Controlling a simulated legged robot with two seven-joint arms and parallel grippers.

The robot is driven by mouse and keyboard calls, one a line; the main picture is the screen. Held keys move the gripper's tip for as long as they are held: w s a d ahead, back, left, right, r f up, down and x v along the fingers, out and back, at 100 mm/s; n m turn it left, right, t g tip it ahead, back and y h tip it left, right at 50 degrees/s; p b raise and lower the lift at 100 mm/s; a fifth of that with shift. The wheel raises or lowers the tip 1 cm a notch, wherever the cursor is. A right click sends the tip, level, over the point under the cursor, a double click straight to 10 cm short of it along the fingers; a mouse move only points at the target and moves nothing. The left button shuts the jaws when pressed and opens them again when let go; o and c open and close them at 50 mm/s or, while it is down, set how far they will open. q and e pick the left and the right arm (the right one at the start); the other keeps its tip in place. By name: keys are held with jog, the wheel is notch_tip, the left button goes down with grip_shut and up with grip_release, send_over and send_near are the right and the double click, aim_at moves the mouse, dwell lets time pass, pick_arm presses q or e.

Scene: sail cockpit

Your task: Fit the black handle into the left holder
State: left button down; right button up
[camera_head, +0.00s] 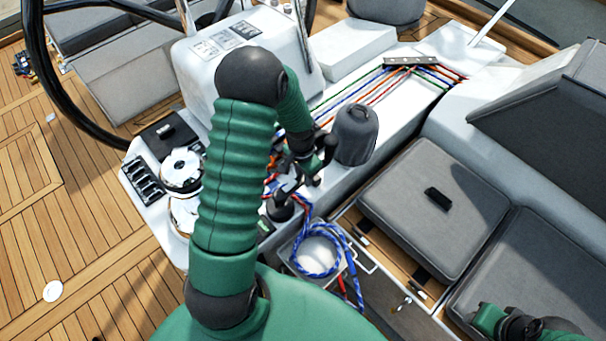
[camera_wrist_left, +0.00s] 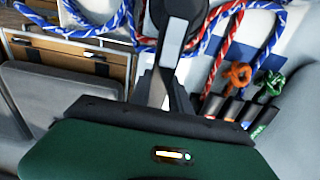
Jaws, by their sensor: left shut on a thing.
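My left gripper (camera_head: 296,180) is in the middle of the head view, above the coaming beside the winches. It is shut on a dark piece with a pale grey bar, seen between the fingers in the left wrist view (camera_wrist_left: 165,90); this looks like the black handle (camera_wrist_left: 180,10). Most of the handle is hidden by the gripper and the frame edge. I cannot tell which fitting is the left holder. My right gripper (camera_head: 520,328) is at the lower right over the seat, and its jaws are unclear.
A black-covered winch (camera_head: 355,135) stands just right of my left gripper. Blue and red ropes (camera_head: 318,255) hang in coils below it. A silver winch (camera_head: 181,170) and black rope clutches (camera_head: 144,181) lie to the left. A small black object (camera_head: 437,198) rests on a grey cushion (camera_head: 405,210).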

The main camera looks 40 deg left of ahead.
pick_arm(q)
jog(key=shift+f, duration=0.35)
jog(key=shift+a+f, duration=0.1)
jog(key=shift+a, duration=0.4)
jog(key=shift+d, duration=0.1)
jog(key=shift+d+t, duration=0.25)
jog(key=shift+t, duration=0.05)
pick_arm(e)
jog(key=shift+a+f, duration=0.1)
jog(key=shift+f, duration=0.25)
pick_arm(q)
jog(key=shift+a, duration=0.1)
jog(key=shift+a, duration=0.2)
pick_arm(e)
jog(key=shift+a+r, duration=0.2)
jog(key=shift+a, duration=0.05)
pick_arm(q)
jog(key=shift+d, duration=0.25)
pick_arm(e)
jog(key=shift+d+r, duration=0.1)
jog(key=shift+d, duration=0.05)
pick_arm(q)
jog(key=shift+f, duration=0.4)
pick_arm(e)
jog(key=shift+f, duration=0.25)
